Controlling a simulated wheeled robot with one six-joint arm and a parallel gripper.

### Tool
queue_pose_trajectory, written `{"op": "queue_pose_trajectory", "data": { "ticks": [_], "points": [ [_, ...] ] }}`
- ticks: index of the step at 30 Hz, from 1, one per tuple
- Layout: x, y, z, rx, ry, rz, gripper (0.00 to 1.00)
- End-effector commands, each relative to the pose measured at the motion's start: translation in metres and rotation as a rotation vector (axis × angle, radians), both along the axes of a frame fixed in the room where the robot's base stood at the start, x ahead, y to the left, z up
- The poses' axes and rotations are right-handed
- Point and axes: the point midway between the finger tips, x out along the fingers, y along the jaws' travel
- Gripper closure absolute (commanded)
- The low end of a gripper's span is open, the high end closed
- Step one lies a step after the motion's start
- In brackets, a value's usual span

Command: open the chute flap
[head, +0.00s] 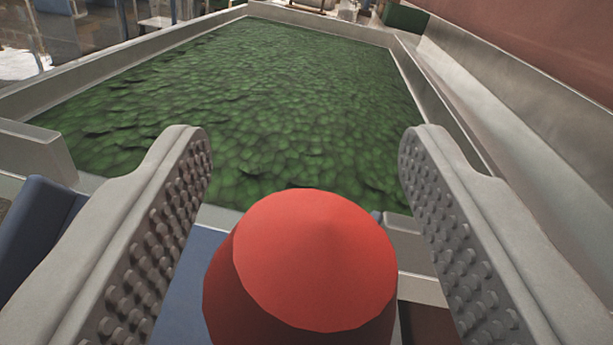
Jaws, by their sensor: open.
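My gripper (307,140) is open, with its two grey studded fingers wide apart at left and right. A red rounded knob with a shallow conical top (315,260) stands between the fingers at the bottom of the head view. I see a gap on each side of it, so neither finger touches it. I cannot tell what the knob is fixed to, as its lower part is cut off by the frame. No chute flap can be clearly made out. A blue surface (192,285) shows beside and below the knob, partly hidden by the left finger.
A long metal trough (95,78) filled with green rounded pieces (290,105) lies ahead, beyond the knob. A grey ledge and sloping wall (530,130) run along its right. A blue block (38,235) is at the left. A dark green box (405,18) is at the far end.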

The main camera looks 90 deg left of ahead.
Motion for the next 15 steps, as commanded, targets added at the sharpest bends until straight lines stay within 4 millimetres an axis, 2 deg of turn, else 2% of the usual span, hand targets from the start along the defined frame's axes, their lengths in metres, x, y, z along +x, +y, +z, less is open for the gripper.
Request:
{"op": "queue_pose_trajectory", "data": {
  "ticks": [5,15],
  "points": [
    [0.002,-0.014,0.000,-0.001,0.000,-0.002,0.45],
    [0.012,-0.079,0.000,0.000,0.000,-0.003,0.45]
  ]
}}
